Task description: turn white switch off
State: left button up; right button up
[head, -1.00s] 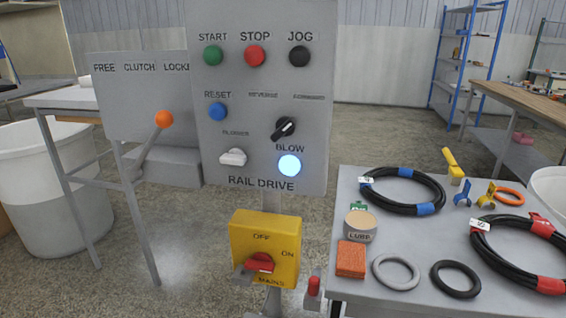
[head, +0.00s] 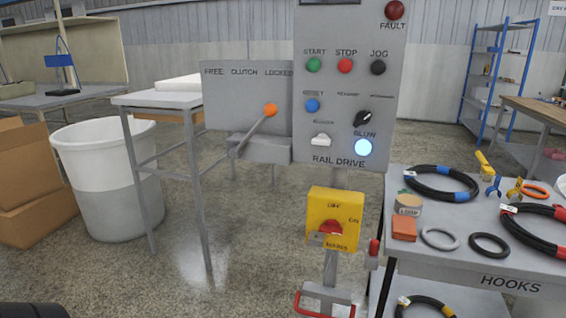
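The white switch (head: 321,140) is a small white knob low on the left of the grey RAIL DRIVE panel (head: 300,100), under a small label that is hard to read. A round BLOW lamp (head: 363,148) glows blue-white to its right, under a black selector knob (head: 363,119). Neither gripper shows in the head view.
A grey box with an orange-knobbed clutch lever (head: 270,110) adjoins the panel's left. Below is a yellow mains box (head: 335,205) with a red handle. A hook table (head: 470,250) with hoses and rings stands right.

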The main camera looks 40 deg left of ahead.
aim_at(322, 139)
jog(key=z, duration=0.1)
jog(key=k, duration=0.3)
jog(key=u, duration=1.25)
